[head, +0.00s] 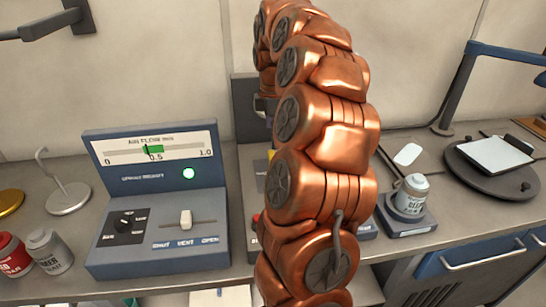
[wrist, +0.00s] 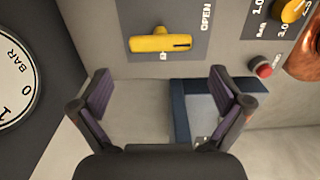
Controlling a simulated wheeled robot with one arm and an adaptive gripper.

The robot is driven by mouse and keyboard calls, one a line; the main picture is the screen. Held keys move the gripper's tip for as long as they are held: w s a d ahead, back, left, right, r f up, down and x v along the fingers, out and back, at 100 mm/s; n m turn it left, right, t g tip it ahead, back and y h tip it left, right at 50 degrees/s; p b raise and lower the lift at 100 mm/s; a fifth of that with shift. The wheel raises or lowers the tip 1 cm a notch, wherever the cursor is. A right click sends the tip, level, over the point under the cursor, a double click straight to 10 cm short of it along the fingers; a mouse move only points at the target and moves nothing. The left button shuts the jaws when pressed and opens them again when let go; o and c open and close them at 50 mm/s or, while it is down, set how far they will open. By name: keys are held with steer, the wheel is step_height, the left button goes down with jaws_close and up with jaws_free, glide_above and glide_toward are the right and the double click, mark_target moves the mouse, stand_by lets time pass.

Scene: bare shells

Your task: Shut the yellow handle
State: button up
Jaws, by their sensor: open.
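The yellow handle (wrist: 160,43) shows near the top of the wrist view. It is a short bar lying across a dark grey plate, with a stub rising from its middle. The word OPEN is printed to its right, and a small mark sits just below it. My gripper (wrist: 163,100) is open and empty, with its two dark fingers wide apart below the handle in the picture. No finger appears to touch the handle. In the head view my copper arm hides the gripper and most of the panel behind it.
A round BAR gauge (wrist: 18,88) is left of the handle. A red button (wrist: 262,67) and yellow knob (wrist: 291,10) are at right.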

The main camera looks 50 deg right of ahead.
steer(key=shift+a+f+p, duration=0.1)
steer(key=shift+f+p, duration=0.65)
steer(key=shift+f, duration=2.9)
steer(key=shift+c, duration=0.3)
steer(key=c, duration=0.7)
